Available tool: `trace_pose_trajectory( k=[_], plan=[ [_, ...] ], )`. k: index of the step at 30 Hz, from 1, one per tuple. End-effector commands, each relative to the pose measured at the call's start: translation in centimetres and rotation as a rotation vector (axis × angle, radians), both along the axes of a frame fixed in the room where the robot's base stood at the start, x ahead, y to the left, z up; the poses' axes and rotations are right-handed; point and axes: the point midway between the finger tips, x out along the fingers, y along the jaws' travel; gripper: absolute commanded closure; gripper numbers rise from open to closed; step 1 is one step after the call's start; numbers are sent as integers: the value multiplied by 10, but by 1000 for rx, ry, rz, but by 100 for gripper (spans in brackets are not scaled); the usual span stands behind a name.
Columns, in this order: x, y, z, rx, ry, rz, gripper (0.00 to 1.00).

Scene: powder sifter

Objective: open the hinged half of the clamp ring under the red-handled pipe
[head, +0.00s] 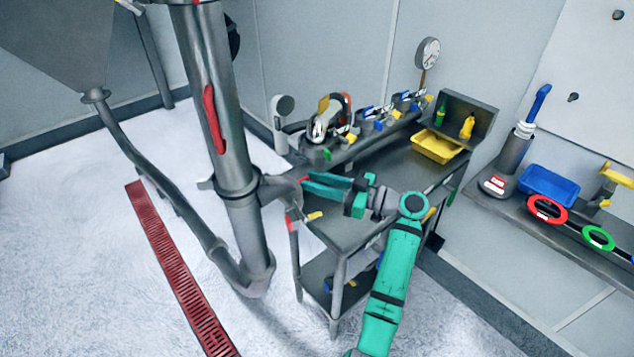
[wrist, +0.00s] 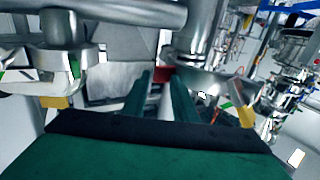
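The red-handled pipe is a thick grey upright pipe (head: 202,75) left of centre in the head view, with a red handle (head: 213,118) on its side. Lower on it sits a grey clamp ring (head: 238,190). A curved grey half (head: 283,190) juts out to the right of the pipe, with a yellow-tipped piece (head: 314,216) below it. My gripper (head: 306,184) points left, its teal fingers apart and level with this half. In the wrist view a small red piece (wrist: 163,73) shows at the ends of my fingers (wrist: 163,88); I cannot tell whether they touch it.
A grey cart (head: 380,190) with clamps, a gauge (head: 428,52) and a yellow tray (head: 436,147) stands behind my gripper. A thinner slanted pipe (head: 150,168) joins the upright pipe's foot. A red floor grate (head: 180,270) lies left. Floor left of the grate is clear.

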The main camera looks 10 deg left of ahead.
Motion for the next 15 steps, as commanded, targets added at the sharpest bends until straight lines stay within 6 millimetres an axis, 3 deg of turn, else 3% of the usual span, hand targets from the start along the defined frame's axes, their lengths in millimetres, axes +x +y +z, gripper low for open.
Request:
trace_pose_trajectory(
  k=[1, 15],
  plan=[
    [-5, 21, 3, -4, -7, 33, 73],
    [-5, 21, 3, -3, -7, 35, 73]
  ],
)
